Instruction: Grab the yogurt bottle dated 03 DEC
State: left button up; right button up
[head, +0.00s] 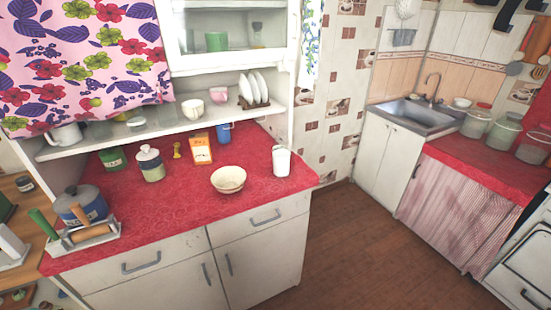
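No yogurt bottle with a readable 03 DEC date shows in the head view. A white, bottle-like or cup-like container (281,161) stands upright near the right end of the red counter (180,198). I cannot tell whether it is a yogurt bottle, and no date can be read on it. An orange and white carton (201,150) stands towards the back of the counter, its print too small to read. Neither of my grippers is in view.
A cream bowl (228,180), white lidded jar (150,164), green jar (113,159) and blue mug (223,132) stand on the counter. A shelf (155,131) overhangs the back. The counter's front middle is clear.

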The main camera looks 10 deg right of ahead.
aim_at(281, 147)
jog(key=i+j+z, duration=0.15)
jog(key=j, duration=0.85)
jog(key=j+z, duration=0.15)
jog(key=j, duration=0.9)
